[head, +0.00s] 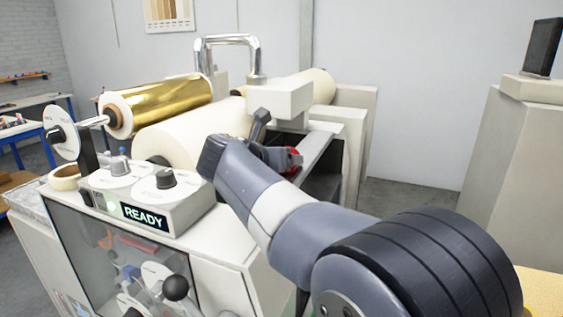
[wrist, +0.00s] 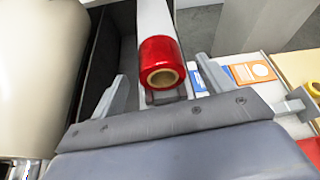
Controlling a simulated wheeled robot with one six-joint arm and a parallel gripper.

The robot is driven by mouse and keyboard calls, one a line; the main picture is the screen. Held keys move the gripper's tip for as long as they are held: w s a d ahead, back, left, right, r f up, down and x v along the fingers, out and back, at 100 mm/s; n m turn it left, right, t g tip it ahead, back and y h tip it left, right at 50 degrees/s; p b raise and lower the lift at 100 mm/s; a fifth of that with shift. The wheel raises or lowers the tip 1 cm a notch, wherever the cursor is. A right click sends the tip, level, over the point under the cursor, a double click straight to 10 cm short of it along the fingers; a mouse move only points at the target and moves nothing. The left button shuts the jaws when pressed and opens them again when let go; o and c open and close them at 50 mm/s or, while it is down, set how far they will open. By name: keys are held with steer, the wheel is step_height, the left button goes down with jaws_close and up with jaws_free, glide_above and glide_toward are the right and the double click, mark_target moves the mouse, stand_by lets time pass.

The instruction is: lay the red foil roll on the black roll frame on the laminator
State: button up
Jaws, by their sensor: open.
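The red foil roll (wrist: 160,58) shows in the wrist view with its tan core facing me. It lies between and just beyond the fingertips of my gripper (wrist: 161,70), with gaps at both sides. My gripper is open and holds nothing. A dark bracket (wrist: 166,97), perhaps part of the black roll frame, shows just below the roll's near end; whether the roll rests on it I cannot tell. In the head view only a small red end of the roll (head: 294,158) shows beside my gripper (head: 266,142), at the laminator (head: 225,270). My arm hides the rest.
A gold foil roll (head: 165,103) sits on the laminator's upper left, above a large cream roll (head: 185,135). A control box reads READY (head: 145,217). A chrome handle (head: 228,42) stands behind. In the wrist view, coloured cards (wrist: 235,75) lie at right.

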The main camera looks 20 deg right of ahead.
steer(key=b+v, duration=0.1)
steer(key=v, duration=0.8)
steer(key=shift+s+a, duration=0.15)
steer(key=shift+o, duration=0.5)
